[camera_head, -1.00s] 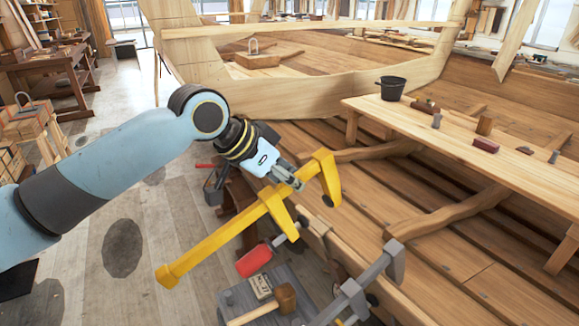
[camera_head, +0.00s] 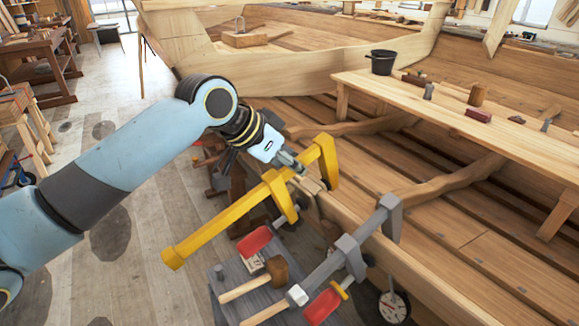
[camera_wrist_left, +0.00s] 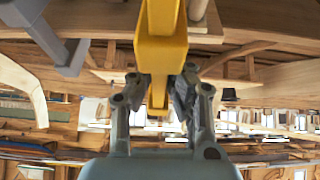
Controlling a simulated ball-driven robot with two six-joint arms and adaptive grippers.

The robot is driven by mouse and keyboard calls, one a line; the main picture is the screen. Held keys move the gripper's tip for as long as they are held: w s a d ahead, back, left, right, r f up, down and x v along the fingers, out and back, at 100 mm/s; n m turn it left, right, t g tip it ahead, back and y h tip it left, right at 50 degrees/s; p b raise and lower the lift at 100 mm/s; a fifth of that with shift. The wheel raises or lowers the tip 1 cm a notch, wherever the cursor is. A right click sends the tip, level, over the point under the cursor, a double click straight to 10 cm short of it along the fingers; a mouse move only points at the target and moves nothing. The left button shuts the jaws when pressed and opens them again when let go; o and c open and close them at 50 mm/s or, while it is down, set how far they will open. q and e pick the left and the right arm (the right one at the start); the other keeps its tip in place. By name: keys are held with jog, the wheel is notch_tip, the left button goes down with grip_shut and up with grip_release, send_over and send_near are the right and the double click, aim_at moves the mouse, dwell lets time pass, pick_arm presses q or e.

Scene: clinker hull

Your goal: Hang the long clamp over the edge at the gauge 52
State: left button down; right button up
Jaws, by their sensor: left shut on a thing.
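My left gripper (camera_head: 290,163) is shut on the long yellow clamp (camera_head: 222,222) near its jaw end. The clamp is held slanting, its bar running down to the left and its hooked jaw (camera_head: 328,160) over the hull's top edge (camera_head: 345,222). I cannot tell whether it touches the wood. Its red handle (camera_head: 254,241) hangs below the bar. In the left wrist view the yellow bar (camera_wrist_left: 162,55) passes between the fingers. A round dial gauge (camera_head: 394,307) shows at the hull's side, lower right; its number is not legible. My right gripper is out of view.
A grey clamp (camera_head: 345,245) with a red handle sits at the edge between the yellow clamp and the dial. A mallet (camera_head: 276,270) lies on a grey stand (camera_head: 230,290) below. A plank bench (camera_head: 450,105) with a black bucket (camera_head: 382,62) stands inside the hull.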

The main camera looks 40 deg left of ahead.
aim_at(306, 187)
pick_arm(q)
jog(key=shift+w+d+f+b, duration=0.15)
jog(key=shift+w+f+b, duration=0.2)
jog(key=shift+f, duration=0.4)
jog(key=shift+w+d+f+b, duration=0.1)
jog(key=shift+w+f+b, duration=0.15)
jog(key=shift+f, duration=0.25)
jog(key=shift+w+d+f+b, duration=0.1)
jog(key=shift+f+b, duration=0.2)
jog(key=shift+f, duration=0.2)
jog(key=shift+w+f+b, duration=0.2)
jog(key=shift+f+b, duration=0.05)
jog(key=shift+f, duration=0.25)
jog(key=shift+s+f, duration=0.1)
jog(key=c, duration=1.2)
grip_release()
jog(key=shift+s+f, duration=0.1)
jog(key=shift+f, duration=0.05)
jog(key=v, duration=1)
jog(key=shift+s+a+r, duration=0.2)
jog(key=shift+r, duration=0.1)
jog(key=shift+s+r, duration=0.4)
jog(key=shift+r, duration=0.1)
